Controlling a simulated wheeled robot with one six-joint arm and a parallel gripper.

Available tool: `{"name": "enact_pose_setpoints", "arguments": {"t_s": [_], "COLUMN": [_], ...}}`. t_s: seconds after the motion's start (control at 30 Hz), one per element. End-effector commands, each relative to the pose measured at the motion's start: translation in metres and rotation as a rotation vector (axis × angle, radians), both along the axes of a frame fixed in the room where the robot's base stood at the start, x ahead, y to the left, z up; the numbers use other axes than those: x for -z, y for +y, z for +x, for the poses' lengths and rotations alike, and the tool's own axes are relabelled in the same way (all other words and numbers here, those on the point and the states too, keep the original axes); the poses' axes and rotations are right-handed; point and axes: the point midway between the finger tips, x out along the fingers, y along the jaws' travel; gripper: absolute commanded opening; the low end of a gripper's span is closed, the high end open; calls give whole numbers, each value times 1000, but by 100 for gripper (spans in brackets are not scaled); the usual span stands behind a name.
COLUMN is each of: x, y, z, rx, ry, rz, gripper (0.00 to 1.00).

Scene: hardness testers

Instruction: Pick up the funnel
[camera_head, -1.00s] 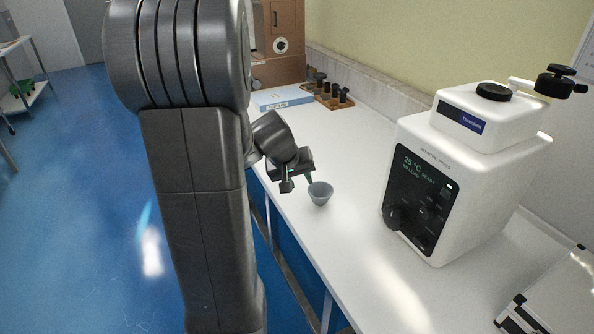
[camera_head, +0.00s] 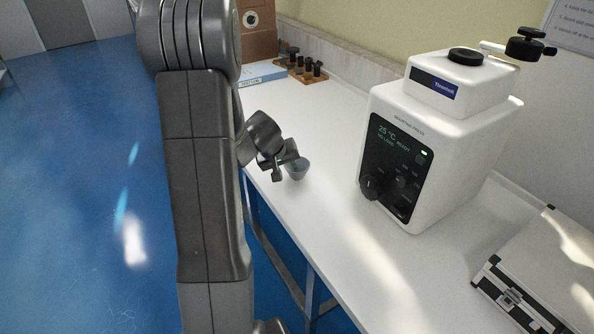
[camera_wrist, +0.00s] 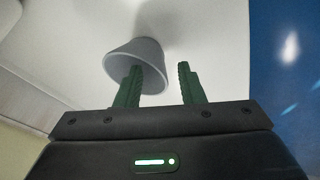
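The funnel is a small grey cone-shaped cup (camera_head: 298,171) on the white bench near its left edge. My gripper (camera_head: 284,166) is beside it, low over the bench edge, and partly covers the funnel's left side. In the wrist view the funnel (camera_wrist: 130,58) lies beyond the fingers, up and to the left. The green fingers of my gripper (camera_wrist: 164,80) stand apart with a gap between them. The left finger overlaps the funnel's rim in the picture; I cannot tell whether it touches. Nothing is held between the fingers.
A white mounting press (camera_head: 440,140) stands on the bench to the right. A silver case (camera_head: 540,270) is at the near right. A rack of dark-topped items (camera_head: 306,68) and a blue-white box (camera_head: 262,74) stand at the back. The bench (camera_head: 330,235) is clear between funnel and press.

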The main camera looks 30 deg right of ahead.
Motion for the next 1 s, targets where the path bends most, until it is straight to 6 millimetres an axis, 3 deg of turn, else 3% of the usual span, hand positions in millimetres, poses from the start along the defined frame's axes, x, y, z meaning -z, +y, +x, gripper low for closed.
{"name": "enact_pose_setpoints", "arguments": {"t_s": [0.2, 0.5, 0.7, 1.0], "x": [24, 26, 26, 24], "y": [-11, -13, -12, -12], "z": [6, 8, 8, 8], "rx": [0, 1, 0, 0], "ry": [1, -1, -1, -1], "rz": [0, 0, 0, 0], "gripper": [35, 35, 0, 0]}}
